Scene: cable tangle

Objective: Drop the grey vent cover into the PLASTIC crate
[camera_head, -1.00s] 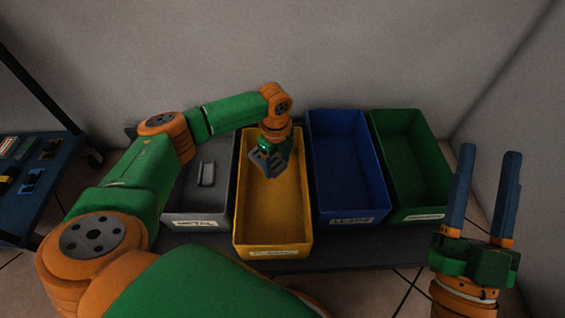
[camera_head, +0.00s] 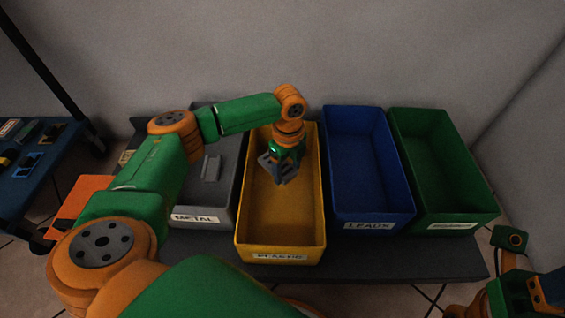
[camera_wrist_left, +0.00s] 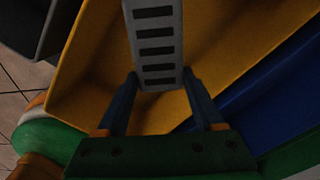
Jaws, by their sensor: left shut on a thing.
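The grey vent cover (camera_wrist_left: 156,40), a flat slotted piece, is between the blue fingers of my left gripper (camera_wrist_left: 160,80) in the left wrist view. In the head view my left gripper (camera_head: 278,166) hangs over the yellow crate (camera_head: 280,253), whose front label reads PLASTIC. The gripper is shut on the vent cover, which the head view shows only as a small grey shape (camera_head: 279,169). The cover looks to be above the crate's floor; the exact height is hard to tell. My right gripper (camera_head: 548,288) is partly cut off at the lower right; its jaw opening is unclear.
A grey METAL crate (camera_head: 202,217) with a grey piece (camera_head: 211,167) inside stands left of the yellow one. A blue LEADS crate (camera_head: 372,219) and a green crate (camera_head: 455,219) stand to the right. A blue tray (camera_head: 25,190) with parts is at far left.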

